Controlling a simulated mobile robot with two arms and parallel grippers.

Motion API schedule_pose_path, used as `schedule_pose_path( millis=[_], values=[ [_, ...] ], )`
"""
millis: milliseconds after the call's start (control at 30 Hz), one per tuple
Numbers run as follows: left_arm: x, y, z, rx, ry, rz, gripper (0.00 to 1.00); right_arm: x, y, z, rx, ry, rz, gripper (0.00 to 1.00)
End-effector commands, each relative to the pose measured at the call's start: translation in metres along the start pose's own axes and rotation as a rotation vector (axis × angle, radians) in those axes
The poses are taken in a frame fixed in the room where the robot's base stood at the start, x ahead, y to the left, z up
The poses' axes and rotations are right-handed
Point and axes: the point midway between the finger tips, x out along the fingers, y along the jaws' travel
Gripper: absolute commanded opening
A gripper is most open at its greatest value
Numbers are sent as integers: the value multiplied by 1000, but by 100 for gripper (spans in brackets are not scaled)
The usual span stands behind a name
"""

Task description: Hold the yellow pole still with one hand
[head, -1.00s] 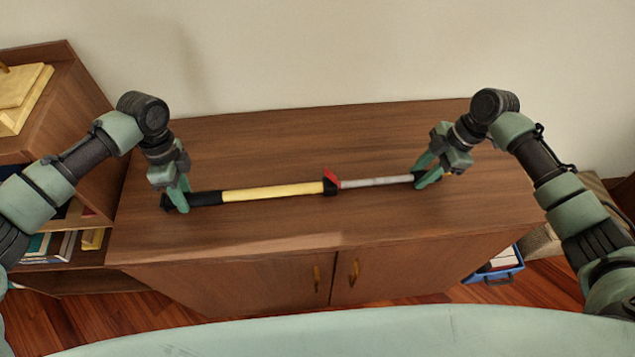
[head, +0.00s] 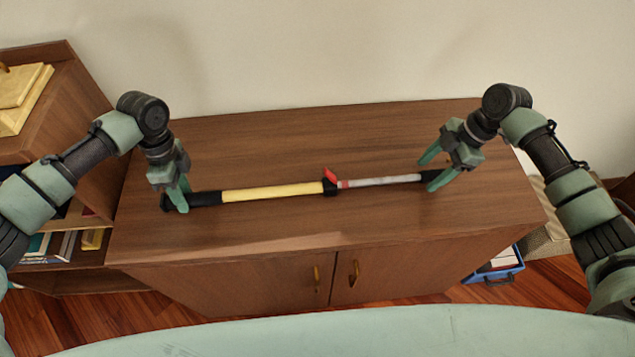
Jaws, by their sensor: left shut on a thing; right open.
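The yellow pole (head: 275,192) lies across the wooden cabinet top, with a black grip (head: 206,198) at its left end. A black clamp with a red lever (head: 330,178) sits at its middle. A thin silver tube (head: 385,181) with a red band runs from the clamp to a black tip at the right. My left gripper (head: 177,204) is shut on the black grip near its left end. My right gripper (head: 432,170) is open at the black tip, its fingers spread and partly hiding the tip. I cannot tell whether they touch it.
The cabinet top (head: 300,145) is otherwise clear. A shelf unit on the left bears a yellow block-like object (head: 22,95) and several books. A blue bin (head: 497,268) stands on the floor at the right. A plain wall rises behind.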

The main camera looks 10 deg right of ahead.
Motion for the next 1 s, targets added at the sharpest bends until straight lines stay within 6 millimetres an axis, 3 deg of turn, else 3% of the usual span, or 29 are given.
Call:
schedule_pose_path(
  millis=[300, 500, 700, 1000],
  values=[
    [0, 0, 0, 0, 0, 0, 0, -68, 1, 1, -1, -3, 4, 58],
    [0, 0, -1, 1, 1, 0, 0, -98, 1, 0, 0, -1, 2, 58],
    [0, 0, -1, 1, 2, 0, 0, -110, 0, 0, 0, -1, 1, 58],
    [0, 0, -1, 2, 3, 0, 0, -110, 0, 0, 0, 0, 1, 58]
  ],
)
